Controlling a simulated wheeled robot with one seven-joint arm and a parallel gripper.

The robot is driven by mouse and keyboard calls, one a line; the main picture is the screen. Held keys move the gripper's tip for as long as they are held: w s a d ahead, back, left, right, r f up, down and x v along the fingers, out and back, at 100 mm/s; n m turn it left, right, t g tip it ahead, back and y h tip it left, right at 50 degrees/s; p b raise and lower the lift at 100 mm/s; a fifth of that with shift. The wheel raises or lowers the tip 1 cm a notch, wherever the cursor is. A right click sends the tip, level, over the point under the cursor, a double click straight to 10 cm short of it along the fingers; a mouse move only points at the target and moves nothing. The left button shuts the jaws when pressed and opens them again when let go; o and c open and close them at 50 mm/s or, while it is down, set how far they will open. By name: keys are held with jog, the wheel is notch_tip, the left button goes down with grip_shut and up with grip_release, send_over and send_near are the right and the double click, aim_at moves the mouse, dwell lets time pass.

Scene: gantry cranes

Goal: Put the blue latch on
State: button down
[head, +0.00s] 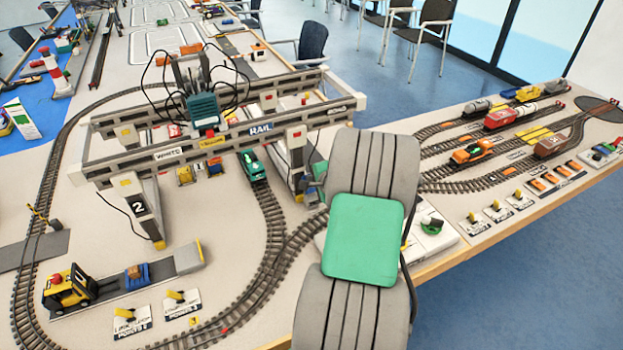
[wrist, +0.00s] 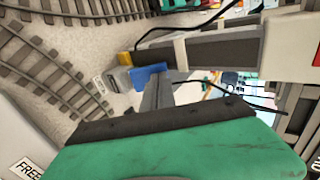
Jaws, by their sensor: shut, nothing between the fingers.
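A small blue latch (wrist: 149,76) shows in the wrist view at the foot of a grey crane leg (wrist: 215,53), beside a yellow end piece (wrist: 124,58). I cannot tell from this angle which way the latch is set. The gantry crane (head: 230,138) with the RAIL sign spans the layout left of my arm.
Toy tracks (head: 270,235) run beside the crane, with a green locomotive (head: 252,165) on them. A yellow forklift (head: 70,288) stands at the front left. A side table with trains (head: 505,116) and point levers (head: 497,211) lies to the right. Black cables hang from the crane.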

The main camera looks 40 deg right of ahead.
jog(key=shift+w+r+g+p, duration=0.3)
jog(key=shift+w+p, duration=0.05)
jog(key=shift+p, duration=0.3)
jog(key=shift+w+d+f+g, duration=0.1)
jog(key=shift+w+f+g, duration=0.05)
jog(key=shift+f+g, duration=0.2)
jog(key=shift+s+a, duration=0.2)
jog(key=shift+s, duration=0.6)
jog(key=shift+r+p, duration=0.1)
jog(key=shift+p, duration=0.2)
jog(key=shift+s+a+r+p, duration=0.15)
jog(key=shift+r+p, duration=0.15)
jog(key=v, duration=1.3)
jog(key=shift+s, duration=0.3)
